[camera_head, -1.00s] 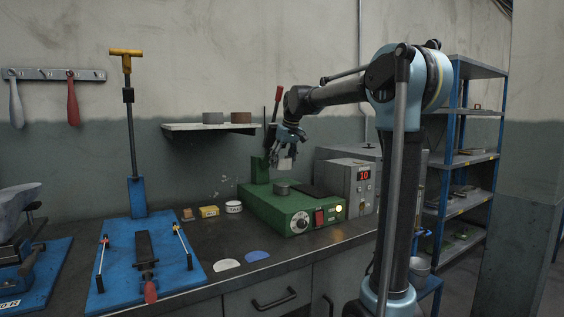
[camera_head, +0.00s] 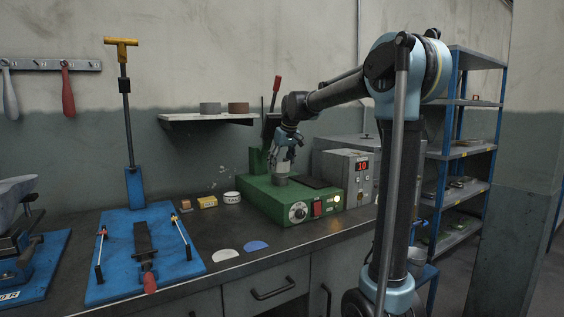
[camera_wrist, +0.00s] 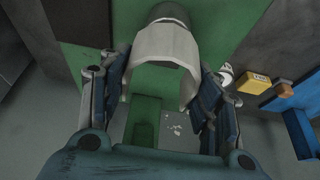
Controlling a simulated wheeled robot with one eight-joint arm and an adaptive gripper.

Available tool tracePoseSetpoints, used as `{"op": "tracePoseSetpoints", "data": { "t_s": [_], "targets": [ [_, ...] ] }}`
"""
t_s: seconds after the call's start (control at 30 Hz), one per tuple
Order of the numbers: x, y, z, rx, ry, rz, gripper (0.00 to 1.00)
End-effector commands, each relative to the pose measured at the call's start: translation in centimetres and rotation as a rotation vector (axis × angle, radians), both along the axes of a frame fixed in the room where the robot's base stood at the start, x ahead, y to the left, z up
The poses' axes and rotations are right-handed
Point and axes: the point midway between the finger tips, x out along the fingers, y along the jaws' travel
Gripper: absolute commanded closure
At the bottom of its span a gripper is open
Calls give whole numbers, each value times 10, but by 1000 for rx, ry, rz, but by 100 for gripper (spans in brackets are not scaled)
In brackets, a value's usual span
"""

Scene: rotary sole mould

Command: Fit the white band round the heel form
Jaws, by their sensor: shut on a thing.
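The white band (camera_wrist: 165,45) is a curved, U-shaped strip held in my gripper; in the head view it shows as a small pale patch (camera_head: 281,168). My gripper (camera_head: 285,156) is shut on the band and points down over the green machine; its blue fingers flank the band's two sides in the wrist view (camera_wrist: 162,78). The heel form, a dark grey round block (camera_wrist: 168,12), shows at the top edge of the wrist view, right at the band's curved end. In the head view the form (camera_head: 280,182) is under the band. I cannot tell whether the band is round it.
The green machine (camera_head: 262,204) has a dial, a red switch and an upright lever at its back. A grey control box (camera_head: 349,172) stands to its right. A white tin (camera_head: 232,197) and a yellow box (camera_head: 207,202) are left of it. A blue press (camera_head: 118,268) stands further left.

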Motion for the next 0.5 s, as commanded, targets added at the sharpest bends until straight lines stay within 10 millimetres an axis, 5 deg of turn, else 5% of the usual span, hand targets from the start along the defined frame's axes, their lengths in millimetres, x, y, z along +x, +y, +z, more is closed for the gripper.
{"op": "tracePoseSetpoints", "data": {
  "t_s": [0.5],
  "targets": [
    [0, -1, -30, 0, 0, -1, 64]
  ]
}}
